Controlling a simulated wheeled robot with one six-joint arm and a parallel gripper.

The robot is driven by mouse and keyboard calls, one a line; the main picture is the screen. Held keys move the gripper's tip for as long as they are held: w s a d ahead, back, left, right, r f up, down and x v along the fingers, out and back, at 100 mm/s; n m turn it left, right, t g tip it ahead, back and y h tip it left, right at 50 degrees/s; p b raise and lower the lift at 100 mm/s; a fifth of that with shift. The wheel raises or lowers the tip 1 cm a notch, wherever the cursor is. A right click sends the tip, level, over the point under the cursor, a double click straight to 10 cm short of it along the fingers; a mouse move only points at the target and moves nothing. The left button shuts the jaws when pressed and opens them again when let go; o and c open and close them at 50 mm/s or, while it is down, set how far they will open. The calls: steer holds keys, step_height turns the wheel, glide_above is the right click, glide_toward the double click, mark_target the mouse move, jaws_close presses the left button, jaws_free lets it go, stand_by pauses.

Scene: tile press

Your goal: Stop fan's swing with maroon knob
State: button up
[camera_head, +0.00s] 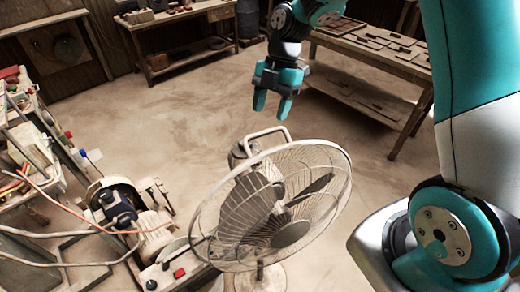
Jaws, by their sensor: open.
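A standing fan (291,233) with a round wire cage and a pale handle on top stands at the lower middle of the head view. Its cage is tilted and faces down and right. The motor housing (240,152) shows partly behind the cage rim at the upper left. I cannot make out a maroon knob on it. My gripper (272,104) hangs above and behind the fan in the picture, pointing down. Its two teal fingers are apart with nothing between them. It appears clear of the fan.
A machine with a red button (179,273) stands left of the fan, with hoses and a cluttered rack (35,150) beyond. A wooden table (365,58) with tiles is at the upper right, a workbench (172,17) at the back. Open floor lies between.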

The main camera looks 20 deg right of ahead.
steer(key=p+x, duration=0.3)
steer(key=x, duration=0.9)
steer(key=shift+f, duration=0.2)
steer(key=shift+c, duration=0.2)
